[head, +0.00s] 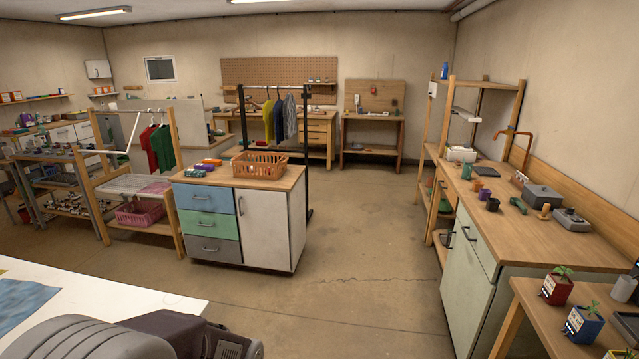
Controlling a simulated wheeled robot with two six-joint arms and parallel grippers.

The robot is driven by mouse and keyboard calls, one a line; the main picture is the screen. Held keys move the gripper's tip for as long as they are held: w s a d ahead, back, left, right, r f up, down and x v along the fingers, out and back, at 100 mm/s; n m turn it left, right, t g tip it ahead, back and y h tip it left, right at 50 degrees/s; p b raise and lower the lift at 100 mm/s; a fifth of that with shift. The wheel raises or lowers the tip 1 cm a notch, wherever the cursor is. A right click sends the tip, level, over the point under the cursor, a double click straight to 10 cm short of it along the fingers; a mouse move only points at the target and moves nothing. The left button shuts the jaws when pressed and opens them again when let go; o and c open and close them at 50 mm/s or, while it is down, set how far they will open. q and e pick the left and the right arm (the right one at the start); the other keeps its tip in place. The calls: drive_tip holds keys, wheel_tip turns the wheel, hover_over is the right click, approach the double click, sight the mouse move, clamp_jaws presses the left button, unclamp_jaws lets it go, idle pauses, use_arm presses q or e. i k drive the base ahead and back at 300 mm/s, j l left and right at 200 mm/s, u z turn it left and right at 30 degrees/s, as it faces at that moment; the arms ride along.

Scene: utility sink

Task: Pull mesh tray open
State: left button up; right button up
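A pale mesh-like tray (130,185) sits in a wooden rack frame (172,205) on the left side of the room. It lies flat above a lower shelf; how far it is pulled out cannot be told from here. No other mesh tray can be made out clearly. Neither of my grippers shows in the head view.
A drawer cabinet (210,222) with an orange basket (259,165) stands right of the rack. A white table (110,292) fills the lower left. A wooden counter (560,238) runs along the right wall. The middle floor (365,235) is clear.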

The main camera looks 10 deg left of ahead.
sight(128, 185)
drive_tip(key=i+u, duration=0.15)
drive_tip(key=i, duration=0.35)
drive_tip(key=i+u, duration=0.15)
drive_tip(key=i, duration=0.4)
drive_tip(key=i+l+u, duration=0.2)
drive_tip(key=i, duration=0.3)
drive_tip(key=i+l+u, duration=0.15)
drive_tip(key=i, duration=0.35)
drive_tip(key=i+l+u, duration=0.15)
drive_tip(key=i, duration=0.35)
drive_tip(key=i+j+u, duration=0.6)
drive_tip(key=i+u, duration=0.65)
drive_tip(key=i+l+u, duration=0.1)
drive_tip(key=i+u, duration=0.35)
drive_tip(key=i, duration=0.15)
drive_tip(key=i+l+u, duration=0.4)
drive_tip(key=i+l, duration=0.15)
drive_tip(key=i, duration=0.45)
drive_tip(key=i+l, duration=0.15)
drive_tip(key=i, duration=0.45)
drive_tip(key=i+l, duration=0.15)
drive_tip(key=i, duration=0.45)
drive_tip(key=i+l, duration=0.15)
drive_tip(key=i, duration=0.45)
